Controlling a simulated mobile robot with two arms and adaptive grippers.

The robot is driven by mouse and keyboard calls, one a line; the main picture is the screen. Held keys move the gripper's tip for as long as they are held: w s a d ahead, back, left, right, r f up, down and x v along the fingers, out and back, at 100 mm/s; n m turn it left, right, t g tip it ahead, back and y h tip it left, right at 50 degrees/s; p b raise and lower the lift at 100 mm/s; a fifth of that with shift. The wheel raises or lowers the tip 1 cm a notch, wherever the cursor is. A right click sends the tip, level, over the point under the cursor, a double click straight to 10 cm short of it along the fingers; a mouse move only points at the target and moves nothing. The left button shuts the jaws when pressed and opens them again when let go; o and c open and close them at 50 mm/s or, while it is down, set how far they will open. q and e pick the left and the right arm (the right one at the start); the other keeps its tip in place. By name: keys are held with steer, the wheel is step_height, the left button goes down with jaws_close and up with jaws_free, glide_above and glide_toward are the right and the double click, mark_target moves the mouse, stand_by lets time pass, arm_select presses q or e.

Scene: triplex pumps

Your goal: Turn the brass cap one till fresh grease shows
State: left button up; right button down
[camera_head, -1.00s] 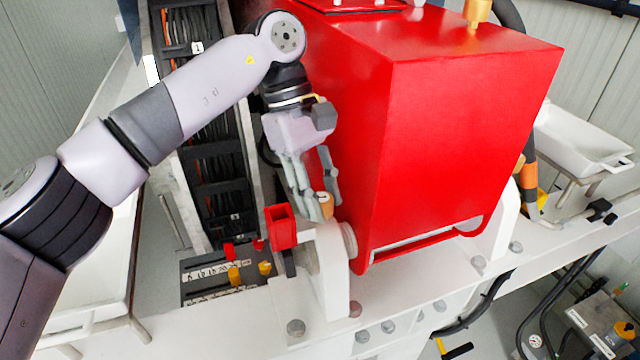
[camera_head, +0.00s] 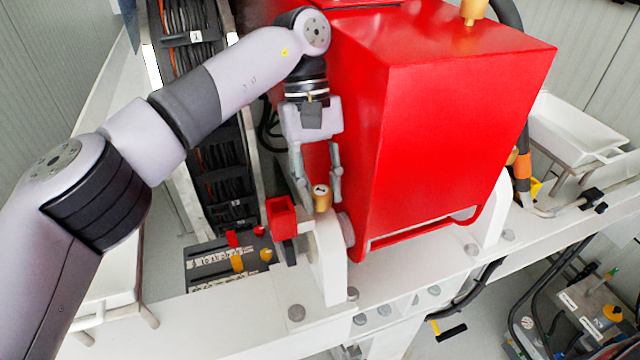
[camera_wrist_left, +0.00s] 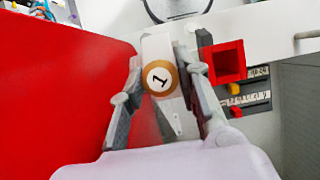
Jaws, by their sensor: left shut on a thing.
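The brass cap one (camera_head: 322,199) is a small upright cylinder with a white top marked 1. It sits on the white bearing bracket beside the red pump housing. My left gripper (camera_head: 320,203) reaches down to it from behind, with one finger on each side, shut on the cap. In the left wrist view the cap (camera_wrist_left: 160,77) shows its round label between the two fingers of my left gripper (camera_wrist_left: 159,62). No grease can be made out around the cap. My right gripper is not in view.
The red pump housing (camera_head: 450,140) stands close to the right of the gripper. A red open box (camera_head: 281,217) is just left of the cap. A labelled panel with red and yellow knobs (camera_head: 222,257) lies further left. A cable tray (camera_head: 215,155) runs behind. Another brass piece (camera_head: 474,11) tops the housing.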

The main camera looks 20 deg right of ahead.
mark_target(320, 188)
arm_select(q)
steer(key=o, duration=1.2)
steer(key=shift+c, duration=0.2)
step_height(320, 188, up, 10)
